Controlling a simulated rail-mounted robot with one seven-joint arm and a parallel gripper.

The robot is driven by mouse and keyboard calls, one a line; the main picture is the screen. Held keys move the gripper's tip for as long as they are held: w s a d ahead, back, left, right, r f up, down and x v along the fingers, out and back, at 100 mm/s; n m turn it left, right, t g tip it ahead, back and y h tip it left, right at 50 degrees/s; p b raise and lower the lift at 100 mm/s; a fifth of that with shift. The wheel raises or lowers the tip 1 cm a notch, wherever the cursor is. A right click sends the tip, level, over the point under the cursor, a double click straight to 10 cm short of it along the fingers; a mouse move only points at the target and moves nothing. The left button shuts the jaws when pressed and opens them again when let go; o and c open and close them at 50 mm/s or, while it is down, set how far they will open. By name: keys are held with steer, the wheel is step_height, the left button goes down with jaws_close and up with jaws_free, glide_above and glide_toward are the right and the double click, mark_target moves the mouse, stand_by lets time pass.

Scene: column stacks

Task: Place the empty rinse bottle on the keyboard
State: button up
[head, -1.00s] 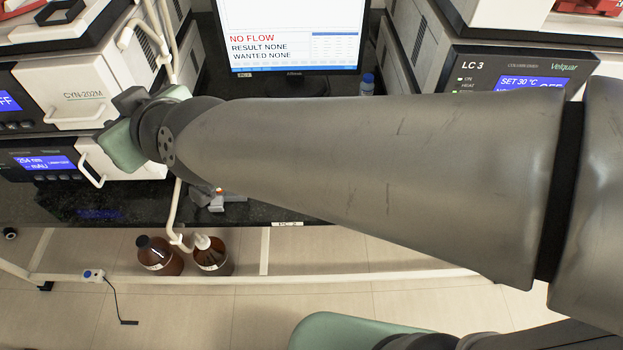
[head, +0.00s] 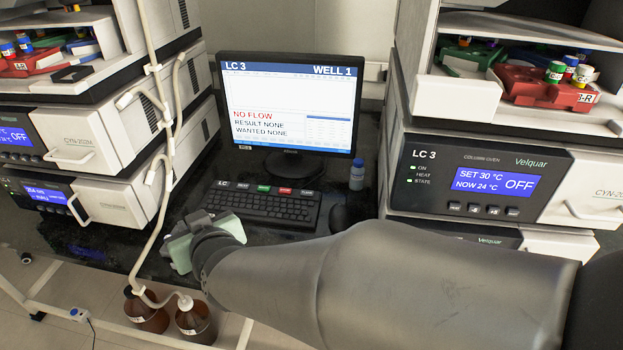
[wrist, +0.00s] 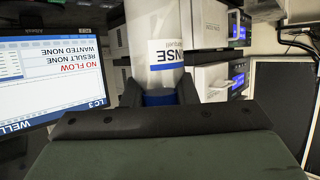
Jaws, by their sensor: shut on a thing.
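My gripper (head: 203,238) is at the front left of the keyboard (head: 265,206) in the head view, its fingers hidden there. In the wrist view my gripper (wrist: 159,92) is shut on the blue cap of a whitish, see-through rinse bottle (wrist: 155,28), its label partly readable as "NSE". The wrist picture is upside down, so the bottle appears held upright by its cap. I cannot make out the held bottle in the head view. A second bottle (head: 357,175) with a blue cap stands right of the monitor. The keyboard lies in front of the monitor, with nothing seen on it.
The monitor (head: 288,105) reads "NO FLOW". Instrument stacks stand left (head: 90,150) and right (head: 480,185). A mouse (head: 338,217) lies right of the keyboard. Pale tubing (head: 160,190) runs down past my gripper to brown bottles (head: 196,322) below the bench edge.

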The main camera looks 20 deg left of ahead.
steer(key=shift+w+d+f+b, duration=0.35)
steer(key=shift+w+d+f, duration=0.1)
steer(key=shift+w+f, duration=1.5)
steer(key=shift+w+d+f+b, duration=0.3)
steer(key=shift+w+d+f, duration=0.15)
steer(key=shift+w+f, duration=1.45)
steer(key=shift+w+d+f+b, duration=0.35)
steer(key=shift+w+d+f, duration=0.1)
steer(key=shift+w+f, duration=1.45)
steer(key=shift+s+f+b, duration=0.15)
steer(key=shift+f+b, duration=0.15)
steer(key=shift+f, duration=0.15)
steer(key=o, duration=0.8)
steer(key=shift+r, duration=0.15)
steer(key=shift+r+p, duration=0.25)
steer(key=shift+p, duration=0.25)
steer(key=v, duration=1.2)
steer(key=shift+f, duration=0.1)
